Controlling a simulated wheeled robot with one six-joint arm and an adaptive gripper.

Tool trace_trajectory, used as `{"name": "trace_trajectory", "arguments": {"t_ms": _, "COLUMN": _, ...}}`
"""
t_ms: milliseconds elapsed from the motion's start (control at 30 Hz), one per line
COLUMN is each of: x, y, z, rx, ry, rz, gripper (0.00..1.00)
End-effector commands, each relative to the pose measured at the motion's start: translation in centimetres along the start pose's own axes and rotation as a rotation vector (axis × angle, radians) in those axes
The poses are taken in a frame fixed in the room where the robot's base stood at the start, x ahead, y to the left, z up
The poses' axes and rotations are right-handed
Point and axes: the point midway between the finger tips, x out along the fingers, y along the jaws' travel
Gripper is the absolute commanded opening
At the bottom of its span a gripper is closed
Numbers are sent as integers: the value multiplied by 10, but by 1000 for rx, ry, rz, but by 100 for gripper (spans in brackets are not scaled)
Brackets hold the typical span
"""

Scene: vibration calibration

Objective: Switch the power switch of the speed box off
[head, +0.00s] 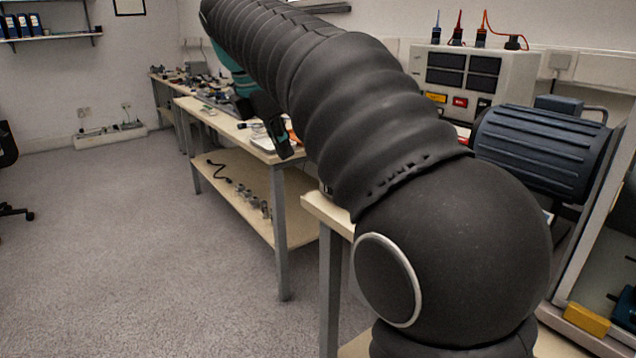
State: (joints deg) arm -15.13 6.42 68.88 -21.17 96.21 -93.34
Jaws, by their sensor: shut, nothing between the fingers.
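A light grey instrument box (516,74) stands at the back right, with dark display windows and a row of yellow, red and black switches or buttons on its front. I cannot tell for certain that it is the speed box, and no switch position can be read. My arm crosses the middle of the view and hides part of the bench. My gripper (286,150) shows beyond the arm, dark with teal parts, pointing down near the bench edge. It looks shut and empty, well to the left of the box.
A dark blue ribbed motor (535,150) sits on the right bench, beside a framed panel. A yellow block (587,319) is at the lower right. A long bench (222,122) with a lower shelf holds small items. The floor (130,240) at left is clear.

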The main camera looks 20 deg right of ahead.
Motion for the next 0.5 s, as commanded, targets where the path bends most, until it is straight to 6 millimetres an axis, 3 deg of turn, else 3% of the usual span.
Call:
{"name": "trace_trajectory", "arguments": {"t_ms": 200, "x": 0, "y": -12, "z": 1, "rx": -186, "ry": 0, "rz": -53, "gripper": 0}}
{"name": "trace_trajectory", "arguments": {"t_ms": 500, "x": 0, "y": -12, "z": 1, "rx": -234, "ry": 2, "rz": -54, "gripper": 0}}
